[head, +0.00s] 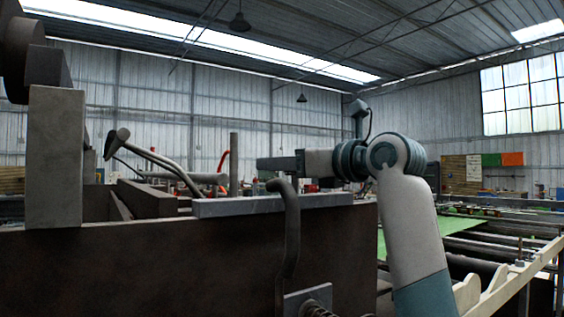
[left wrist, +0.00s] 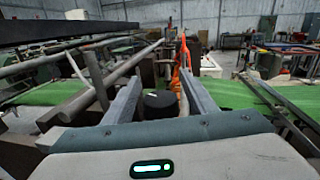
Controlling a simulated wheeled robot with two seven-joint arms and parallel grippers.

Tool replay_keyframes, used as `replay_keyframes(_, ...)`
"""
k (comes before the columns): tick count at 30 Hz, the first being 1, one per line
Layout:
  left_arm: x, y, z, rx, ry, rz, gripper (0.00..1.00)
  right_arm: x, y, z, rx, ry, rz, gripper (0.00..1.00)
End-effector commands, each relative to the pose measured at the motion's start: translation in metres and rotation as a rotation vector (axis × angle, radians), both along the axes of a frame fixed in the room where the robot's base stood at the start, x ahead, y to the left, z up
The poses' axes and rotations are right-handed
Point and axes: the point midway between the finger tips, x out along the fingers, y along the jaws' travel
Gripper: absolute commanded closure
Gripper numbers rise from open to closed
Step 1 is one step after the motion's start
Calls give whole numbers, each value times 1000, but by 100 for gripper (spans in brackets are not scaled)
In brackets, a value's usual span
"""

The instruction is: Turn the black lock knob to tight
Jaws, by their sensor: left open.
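In the left wrist view, a dark round knob (left wrist: 160,99), which looks like the black lock knob, shows between the two fingers of my left gripper (left wrist: 158,88). The fingers are open, one on each side of it. No finger is clearly touching it. Its tight or loose marks cannot be made out. In the head view, my left gripper (head: 262,164) points left, just above a grey bar on the brown machine frame (head: 180,262). I cannot make out the knob in the head view. My right gripper is not in view.
A bent dark lever (head: 291,230) rises in front of the frame, close below the gripper. A grey upright block (head: 55,160) and an upright post (head: 233,160) stand to the left. Pipes (left wrist: 110,78) and an orange-red hose (left wrist: 184,62) lie beyond the fingers.

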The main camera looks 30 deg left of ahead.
Motion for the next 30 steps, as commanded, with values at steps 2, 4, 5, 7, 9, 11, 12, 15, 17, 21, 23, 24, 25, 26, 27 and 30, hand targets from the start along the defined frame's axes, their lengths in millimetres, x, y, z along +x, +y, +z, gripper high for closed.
replay_keyframes(2,1,3,0,0,0,0,48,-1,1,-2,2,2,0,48)
replay_keyframes(4,1,4,0,0,0,0,48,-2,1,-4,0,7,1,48)
replay_keyframes(5,1,5,0,0,0,0,48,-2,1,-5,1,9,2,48)
replay_keyframes(7,1,5,0,0,0,0,48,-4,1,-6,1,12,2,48)
replay_keyframes(9,1,5,0,0,0,0,48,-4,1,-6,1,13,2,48)
replay_keyframes(11,1,5,0,0,0,0,48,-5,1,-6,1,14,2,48)
replay_keyframes(12,1,5,0,0,0,0,53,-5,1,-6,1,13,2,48)
replay_keyframes(15,1,4,0,0,0,0,77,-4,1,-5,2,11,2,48)
replay_keyframes(17,1,4,0,0,0,0,90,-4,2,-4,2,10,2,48)
replay_keyframes(21,1,4,0,0,0,-1,89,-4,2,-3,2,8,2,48)
replay_keyframes(23,1,4,0,0,-1,-3,89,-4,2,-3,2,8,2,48)
replay_keyframes(24,1,4,0,0,-1,-6,89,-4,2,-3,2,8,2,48)
replay_keyframes(25,1,4,-1,0,-1,-8,89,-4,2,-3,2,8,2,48)
replay_keyframes(26,1,4,-1,0,-1,-11,89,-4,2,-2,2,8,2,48)
replay_keyframes(27,1,4,-1,0,-1,-16,89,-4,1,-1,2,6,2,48)
replay_keyframes(30,2,4,-1,0,-2,-39,89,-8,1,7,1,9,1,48)
